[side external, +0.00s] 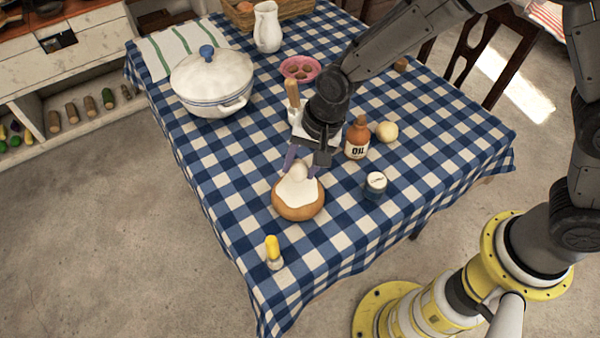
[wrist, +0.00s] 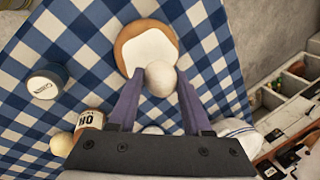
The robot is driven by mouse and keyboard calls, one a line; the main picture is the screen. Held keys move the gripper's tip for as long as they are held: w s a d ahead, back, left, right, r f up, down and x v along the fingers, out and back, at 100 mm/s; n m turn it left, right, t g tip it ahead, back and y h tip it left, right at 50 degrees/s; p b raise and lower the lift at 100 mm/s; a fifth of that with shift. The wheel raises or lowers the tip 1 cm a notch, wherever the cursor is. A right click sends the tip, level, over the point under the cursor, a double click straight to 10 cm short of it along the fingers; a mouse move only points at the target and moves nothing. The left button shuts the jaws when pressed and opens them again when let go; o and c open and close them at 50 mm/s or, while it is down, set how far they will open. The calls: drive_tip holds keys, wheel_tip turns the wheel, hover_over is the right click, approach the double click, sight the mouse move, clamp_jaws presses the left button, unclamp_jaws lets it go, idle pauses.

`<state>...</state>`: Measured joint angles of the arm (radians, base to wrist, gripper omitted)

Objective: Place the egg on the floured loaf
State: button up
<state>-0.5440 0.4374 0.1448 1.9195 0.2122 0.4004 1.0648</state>
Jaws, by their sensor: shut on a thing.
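The egg (side external: 298,172) is pale and sits between the fingers of my gripper (side external: 301,170), which is shut on it. In the wrist view the egg (wrist: 160,77) shows between the two purple fingertips (wrist: 160,84). The floured loaf (side external: 298,207) is round and brown with a white top, on the checked tablecloth. In the side view the egg appears over the back part of the loaf's white top. In the wrist view the egg overlaps the near edge of the loaf (wrist: 147,45). I cannot tell whether the egg touches the loaf.
An oil bottle (side external: 357,140), a small blue jar with a pale lid (side external: 375,186) and a round pale item (side external: 386,132) stand right of the loaf. A yellow-topped shaker (side external: 273,253) stands in front. A white lidded pot (side external: 212,85) and pink bowl (side external: 300,69) are behind.

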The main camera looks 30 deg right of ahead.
sight(300, 175)
drive_tip(key=shift+d+x, duration=0.15)
drive_tip(key=shift+x, duration=0.7)
drive_tip(key=shift+d+x, duration=0.15)
drive_tip(key=shift+x, duration=0.65)
drive_tip(key=shift+s+f, duration=0.2)
drive_tip(key=shift+f, duration=0.1)
drive_tip(key=o, duration=0.9)
drive_tip(key=shift+r, duration=0.15)
drive_tip(key=s+d+r+n+t, duration=0.1)
drive_tip(key=s+d+r, duration=0.1)
drive_tip(key=d+r, duration=0.5)
drive_tip(key=s+d+r+n, duration=0.1)
drive_tip(key=s+d+r, duration=0.2)
drive_tip(key=r, duration=0.8)
drive_tip(key=s+d+r+n+t+h, duration=0.1)
drive_tip(key=s+d+r+n, duration=0.1)
drive_tip(key=s+d, duration=0.5)
drive_tip(key=s+d+r+n+t+h, duration=0.1)
drive_tip(key=s+d+r+n, duration=0.2)
drive_tip(key=s+d, duration=0.5)
drive_tip(key=shift+s+n+t, duration=0.3)
drive_tip(key=shift+s+n, duration=0.2)
drive_tip(key=shift+s, duration=0.35)
